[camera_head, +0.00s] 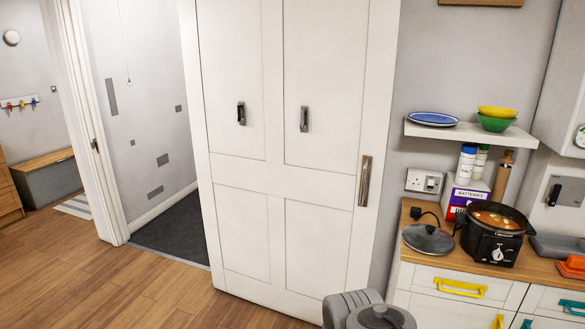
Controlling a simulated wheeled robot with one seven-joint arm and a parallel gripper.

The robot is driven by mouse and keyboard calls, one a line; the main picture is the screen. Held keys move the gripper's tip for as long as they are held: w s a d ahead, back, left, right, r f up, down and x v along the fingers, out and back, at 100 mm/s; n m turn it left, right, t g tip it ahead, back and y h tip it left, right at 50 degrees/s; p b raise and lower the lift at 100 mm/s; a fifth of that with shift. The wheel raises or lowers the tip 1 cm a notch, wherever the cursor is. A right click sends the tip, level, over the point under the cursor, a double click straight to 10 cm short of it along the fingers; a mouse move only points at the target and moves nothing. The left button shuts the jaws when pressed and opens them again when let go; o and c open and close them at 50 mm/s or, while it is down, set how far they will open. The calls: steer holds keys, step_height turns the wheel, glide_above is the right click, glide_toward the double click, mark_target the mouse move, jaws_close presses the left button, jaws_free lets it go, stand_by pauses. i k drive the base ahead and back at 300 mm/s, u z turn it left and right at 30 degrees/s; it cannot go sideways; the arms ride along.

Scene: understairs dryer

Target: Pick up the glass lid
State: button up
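The glass lid (429,239) is round and see-through with a pale rim and a dark knob. It lies on the left end of the wooden counter (535,271), left of the black slow cooker (494,238). The slow cooker is open on top and holds an orange-brown stew. The lid is in full view. My gripper's fingers do not show in the head view. A grey rounded part that looks like my own arm shows at the bottom middle.
A white wall shelf (470,131) with a blue plate (433,118) and bowls hangs above the counter. A batteries box (466,192) stands behind the lid. A large white door (285,150) stands left of the counter. The wooden floor (110,285) is clear at left.

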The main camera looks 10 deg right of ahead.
mark_target(429, 239)
steer(key=z, duration=1.5)
